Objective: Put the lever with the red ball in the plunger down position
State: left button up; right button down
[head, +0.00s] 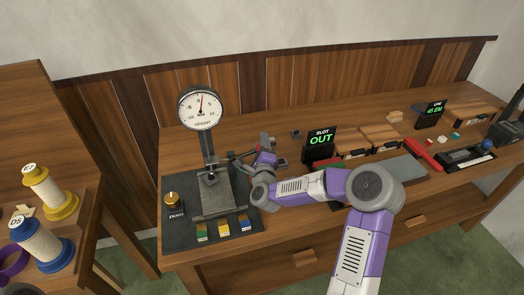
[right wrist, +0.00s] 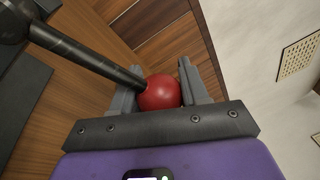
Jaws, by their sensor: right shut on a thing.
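The red ball (right wrist: 162,93) at the end of the dark lever (right wrist: 90,62) sits between the two fingers of my right gripper (right wrist: 158,92) in the right wrist view. The fingers are shut on the ball. In the head view my right gripper (head: 262,158) is at the right side of the gauge stand (head: 209,150), and the lever (head: 241,155) runs from the stand toward it, slightly raised at the gripper end. The ball is mostly hidden there. The dial (head: 202,108) tops the stand, above a metal block (head: 214,188). My left gripper is not in view.
A brass zero knob (head: 172,198) and several coloured blocks (head: 224,228) lie on the dark base mat. A slot display (head: 320,143) reading OUT stands to the right. Yellow (head: 50,191) and blue (head: 42,242) spools stand at far left. My right arm covers the table's front middle.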

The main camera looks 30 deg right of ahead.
jog(key=shift+w+a+r+n+t+b, duration=0.1)
jog(key=shift+a+r+n+t+b, duration=0.15)
jog(key=shift+r+n, duration=0.4)
jog(key=shift+a+r+n+t+b, duration=0.15)
jog(key=shift+r+n+b, duration=0.15)
jog(key=shift+r+n, duration=0.3)
jog(key=c, duration=0.6)
grip_release()
jog(key=v, duration=0.7)
jog(key=shift+s, duration=0.3)
jog(key=shift+a+f, duration=0.1)
